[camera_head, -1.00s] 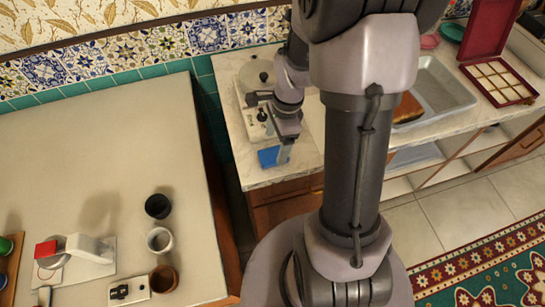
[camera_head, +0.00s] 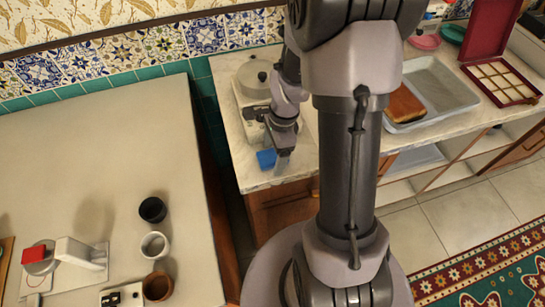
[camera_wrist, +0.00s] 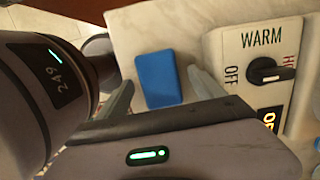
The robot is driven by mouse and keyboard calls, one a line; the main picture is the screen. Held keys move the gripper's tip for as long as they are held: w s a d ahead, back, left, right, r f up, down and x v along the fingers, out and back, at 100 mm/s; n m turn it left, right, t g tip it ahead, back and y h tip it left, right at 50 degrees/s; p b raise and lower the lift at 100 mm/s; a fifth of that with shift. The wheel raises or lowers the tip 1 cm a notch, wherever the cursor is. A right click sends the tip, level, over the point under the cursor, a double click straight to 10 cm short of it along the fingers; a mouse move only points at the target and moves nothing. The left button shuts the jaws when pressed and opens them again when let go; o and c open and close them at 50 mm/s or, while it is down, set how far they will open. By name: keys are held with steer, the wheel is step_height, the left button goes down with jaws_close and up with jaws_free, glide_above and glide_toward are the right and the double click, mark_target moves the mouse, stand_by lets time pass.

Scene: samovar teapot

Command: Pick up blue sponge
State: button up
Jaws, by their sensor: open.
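The blue sponge (camera_head: 266,159) lies on the marble counter near its front edge, in front of the stove-like appliance. In the wrist view the blue sponge (camera_wrist: 159,79) lies flat, between and just beyond the two fingers. My gripper (camera_wrist: 160,85) is open, with one finger on each side of the sponge in the picture. I cannot tell how high the fingertips are above the counter. In the head view my gripper (camera_head: 283,160) is just right of the sponge and partly in front of it.
The white appliance (camera_wrist: 253,70) with a black knob and "WARM" label stands close right of the sponge in the wrist view. A pot (camera_head: 256,78) is on it. A grey tray (camera_head: 440,88) with a brown sponge-like block (camera_head: 404,104) is farther right. Several cups stand on the left table (camera_head: 90,130).

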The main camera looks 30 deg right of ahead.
mark_target(274, 155)
steer(key=shift+c, duration=0.5)
steer(key=c, duration=1.3)
step_height(274, 155, up, 11)
steer(key=p, duration=0.5)
steer(key=shift+f, duration=0.2)
steer(key=shift+c, duration=0.2)
